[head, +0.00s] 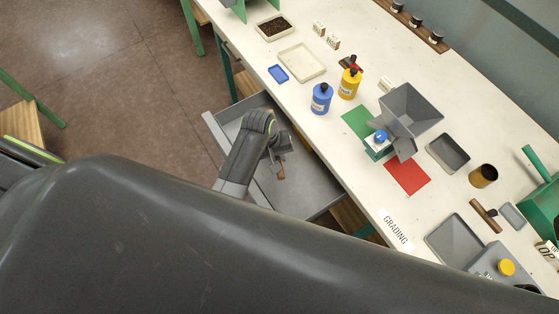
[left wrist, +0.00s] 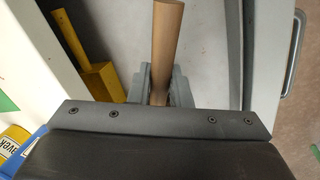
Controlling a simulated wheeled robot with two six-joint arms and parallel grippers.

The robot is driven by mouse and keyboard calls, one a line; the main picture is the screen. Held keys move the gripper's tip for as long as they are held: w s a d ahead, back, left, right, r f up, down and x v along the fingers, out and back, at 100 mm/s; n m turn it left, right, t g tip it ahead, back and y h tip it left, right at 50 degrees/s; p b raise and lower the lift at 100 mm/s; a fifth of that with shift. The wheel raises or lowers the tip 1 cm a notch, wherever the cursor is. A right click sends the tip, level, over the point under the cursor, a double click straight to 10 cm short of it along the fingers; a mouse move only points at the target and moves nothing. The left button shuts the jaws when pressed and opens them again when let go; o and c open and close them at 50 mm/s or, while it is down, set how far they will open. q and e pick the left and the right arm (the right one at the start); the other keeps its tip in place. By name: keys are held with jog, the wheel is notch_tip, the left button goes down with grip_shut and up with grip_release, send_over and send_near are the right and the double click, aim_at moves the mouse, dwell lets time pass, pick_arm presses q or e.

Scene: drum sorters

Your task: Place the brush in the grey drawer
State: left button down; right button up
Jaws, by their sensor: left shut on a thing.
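The grey drawer (head: 305,190) is pulled out from under the long white table, and its inside looks mostly bare. My left gripper (head: 280,158) is over the open drawer, shut on the brush (head: 281,173). The brush's brown wooden handle (left wrist: 166,45) sticks out between the fingers in the left wrist view; its bristles cannot be made out. The light drawer floor (left wrist: 212,40) lies beyond the handle in that view. I cannot tell the exact gap between brush and floor. My right gripper is not in view.
The white table (head: 300,95) borders the drawer. Near its edge stand a blue bottle (head: 321,99), a yellow bottle (head: 349,84) and a grey hopper (head: 408,110). A red mat (head: 407,176) lies beside the hopper. My dark arm covers the lower part of the head view.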

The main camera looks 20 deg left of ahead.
pick_arm(q)
jog(key=shift+s+a+x, duration=0.15)
jog(key=shift+a+x, duration=0.05)
jog(key=shift+x, duration=0.9)
jog(key=shift+s+a+x, duration=0.1)
jog(key=shift+a+x, duration=0.1)
jog(key=shift+x, duration=0.9)
jog(key=shift+s+a+x, duration=0.15)
jog(key=shift+a+x, duration=0.05)
jog(key=shift+x, duration=0.9)
jog(key=shift+f, duration=0.25)
jog(key=c, duration=1.3)
grip_release()
jog(key=shift+s, duration=0.1)
jog(key=shift+c, duration=0.2)
jog(key=v, duration=1.2)
